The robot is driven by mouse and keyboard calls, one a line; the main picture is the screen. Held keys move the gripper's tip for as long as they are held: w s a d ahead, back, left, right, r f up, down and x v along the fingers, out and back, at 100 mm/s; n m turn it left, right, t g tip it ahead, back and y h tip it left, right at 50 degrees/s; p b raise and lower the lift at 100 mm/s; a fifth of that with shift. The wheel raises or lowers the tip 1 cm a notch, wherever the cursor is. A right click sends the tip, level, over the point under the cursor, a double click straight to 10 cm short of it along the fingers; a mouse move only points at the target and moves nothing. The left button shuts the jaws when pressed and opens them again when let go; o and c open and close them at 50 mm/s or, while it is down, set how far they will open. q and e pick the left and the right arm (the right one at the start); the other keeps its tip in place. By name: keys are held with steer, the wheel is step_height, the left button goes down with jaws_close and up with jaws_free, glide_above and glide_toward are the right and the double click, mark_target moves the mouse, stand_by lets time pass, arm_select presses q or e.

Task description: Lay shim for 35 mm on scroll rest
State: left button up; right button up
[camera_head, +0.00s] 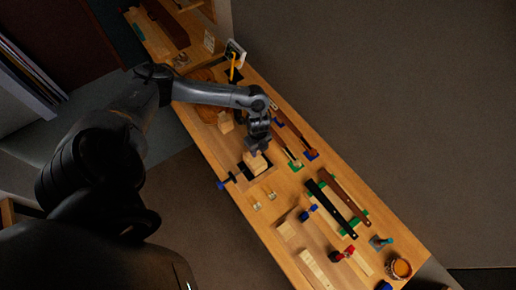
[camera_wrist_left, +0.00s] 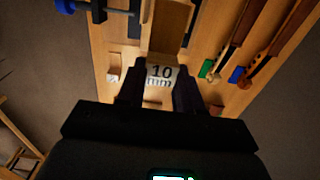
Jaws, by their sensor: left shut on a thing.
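My left gripper (camera_head: 257,150) is over the middle of the bench. In the left wrist view its fingers (camera_wrist_left: 159,90) are shut on a small pale shim (camera_wrist_left: 160,72) marked "10 mm". A wooden block (camera_head: 256,164), which looks like the scroll rest, sits on a dark pad just below the gripper. It also shows in the left wrist view (camera_wrist_left: 168,25), directly beyond the shim. I cannot tell whether the shim touches it. Two other small pale pieces lie on the bench, one (camera_head: 257,207) left of the other (camera_head: 271,195). My right gripper is not in view.
A blue-handled clamp (camera_head: 225,183) is at the bench's left edge by the pad. Dark and brown fingerboard-like strips (camera_head: 331,208) lie to the right. Small wood blocks (camera_head: 286,228) and a round tub (camera_head: 400,268) are toward the near end.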

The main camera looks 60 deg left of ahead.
mark_target(258, 154)
arm_select(q)
steer(key=shift+r+p, duration=0.1)
steer(key=shift+p, duration=0.2)
step_height(258, 154, down, 5)
steer(key=b, duration=0.3)
steer(key=shift+r, duration=0.2)
steer(key=shift+f+b, duration=1.3)
steer(key=shift+f, duration=0.85)
steer(key=o, duration=1.1)
steer(key=shift+r, duration=0.1)
